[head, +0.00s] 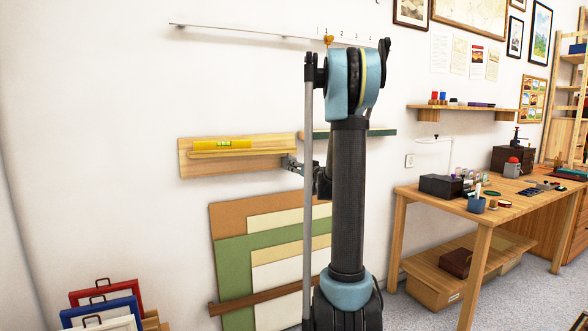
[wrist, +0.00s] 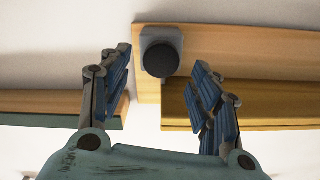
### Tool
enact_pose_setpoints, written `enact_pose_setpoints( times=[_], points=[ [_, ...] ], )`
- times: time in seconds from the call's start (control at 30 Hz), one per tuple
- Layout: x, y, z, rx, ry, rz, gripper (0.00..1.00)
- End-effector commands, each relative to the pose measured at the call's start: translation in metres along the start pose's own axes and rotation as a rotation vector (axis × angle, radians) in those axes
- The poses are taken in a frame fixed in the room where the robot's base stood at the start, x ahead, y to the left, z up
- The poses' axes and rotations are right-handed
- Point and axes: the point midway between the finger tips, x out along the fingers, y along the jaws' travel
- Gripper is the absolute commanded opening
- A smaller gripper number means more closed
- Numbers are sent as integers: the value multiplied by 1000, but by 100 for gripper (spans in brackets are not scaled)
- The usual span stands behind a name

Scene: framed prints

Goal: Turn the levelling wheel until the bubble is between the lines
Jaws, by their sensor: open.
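A yellow spirit level (head: 222,144) sits on a wooden ledge on a wall-mounted wooden board (head: 200,168) in the head view. Its vial is too small to read the bubble against the lines. In the wrist view a round black wheel (wrist: 160,58) sits on a grey plate at the end of the board (wrist: 250,42). My gripper (wrist: 161,62) is open, with one finger on each side of the wheel and visible gaps between. In the head view my gripper (head: 291,163) is at the board's right end, and the wheel is hidden there.
A green-edged shelf (head: 380,133) is on the wall just right of my gripper. Large coloured sheets (head: 235,255) lean on the wall below. Framed pieces (head: 105,305) stand at lower left. A cluttered workbench (head: 440,200) is on the right.

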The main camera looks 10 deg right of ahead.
Motion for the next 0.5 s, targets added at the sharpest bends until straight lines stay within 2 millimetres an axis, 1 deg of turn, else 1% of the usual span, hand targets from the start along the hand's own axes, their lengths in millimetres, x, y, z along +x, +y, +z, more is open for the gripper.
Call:
enact_pose_setpoints(
  times=[0.03,0.1,0.2,0.33,0.5],
  points=[
    [9,-1,0,0,0,-2,57],
    [19,-1,0,0,0,-2,57],
    [29,0,0,0,0,-1,57],
    [38,0,0,0,0,-1,57],
    [41,-1,0,0,0,0,57]
  ],
)
